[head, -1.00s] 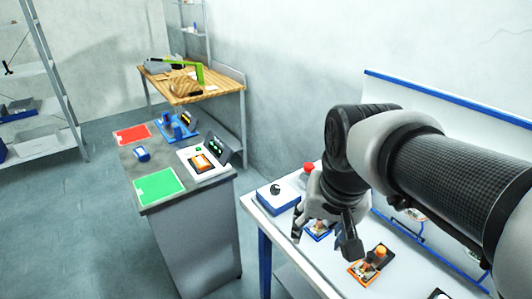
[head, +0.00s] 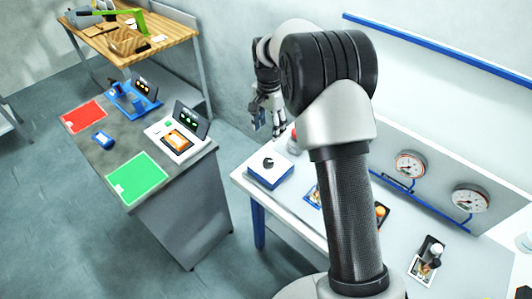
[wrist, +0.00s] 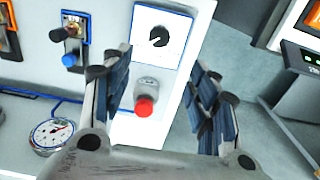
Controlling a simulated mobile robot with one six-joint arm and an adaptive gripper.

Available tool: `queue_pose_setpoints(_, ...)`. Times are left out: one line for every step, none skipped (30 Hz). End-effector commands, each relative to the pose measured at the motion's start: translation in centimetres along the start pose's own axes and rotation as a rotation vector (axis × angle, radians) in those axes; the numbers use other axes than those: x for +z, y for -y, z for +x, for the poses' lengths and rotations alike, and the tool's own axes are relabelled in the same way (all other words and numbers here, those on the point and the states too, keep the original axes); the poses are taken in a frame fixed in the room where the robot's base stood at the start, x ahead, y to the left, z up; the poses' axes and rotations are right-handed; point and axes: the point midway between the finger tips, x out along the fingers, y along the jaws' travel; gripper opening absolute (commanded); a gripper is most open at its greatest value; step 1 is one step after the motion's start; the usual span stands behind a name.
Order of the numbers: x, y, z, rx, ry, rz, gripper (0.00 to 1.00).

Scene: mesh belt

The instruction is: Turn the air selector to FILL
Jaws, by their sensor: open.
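My gripper (head: 268,128) is open and empty, raised beyond the box near the wall in the head view. In the wrist view my two fingers (wrist: 158,100) are spread wide, with the dial beyond them. Nothing touches the knob.
A red button (wrist: 144,106) on a grey base lies beside the dial, between my fingers in view. A blue-plated valve (wrist: 72,40) and a gauge (wrist: 52,134) are to its left. A grey cabinet (head: 180,215) with red and green mats stands left of the table.

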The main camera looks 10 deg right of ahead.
Motion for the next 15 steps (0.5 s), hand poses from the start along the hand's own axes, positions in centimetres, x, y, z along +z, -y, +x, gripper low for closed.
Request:
queue_pose_setpoints(0.1, -0.1, 1.0, 0.004, 0.003, -0.001, 0.55)
queue_pose_setpoints(0.1, -0.1, 1.5, 0.004, 0.003, -0.001, 0.55)
queue_pose_setpoints(0.1, -0.1, 2.4, 0.005, 0.003, -0.001, 0.55)
queue_pose_setpoints(0.1, -0.2, 3.0, 0.005, 0.004, -0.001, 0.55)
queue_pose_setpoints(0.1, -0.1, 3.6, 0.005, 0.003, -0.002, 0.55)
queue_pose_setpoints(0.1, -0.2, 4.6, 0.006, 0.004, -0.002, 0.55)
queue_pose_setpoints(0.1, -0.2, 5.2, 0.005, 0.004, -0.002, 0.55)
queue_pose_setpoints(0.1, -0.1, 5.8, 0.004, 0.003, -0.002, 0.55)
queue_pose_setpoints(0.1, -0.1, 6.7, 0.005, 0.003, -0.002, 0.55)
queue_pose_setpoints(0.1, -0.1, 7.4, 0.004, 0.003, -0.002, 0.55)
queue_pose_setpoints(0.1, -0.2, 8.0, 0.005, 0.003, -0.002, 0.55)
queue_pose_setpoints(0.1, -0.1, 8.9, 0.004, 0.003, -0.003, 0.55)
queue_pose_setpoints(0.1, -0.2, 9.6, 0.005, 0.004, -0.003, 0.55)
queue_pose_setpoints(0.1, -0.2, 10.2, 0.004, 0.003, -0.003, 0.55)
queue_pose_setpoints(0.1, -0.2, 11.1, 0.004, 0.003, -0.003, 0.55)
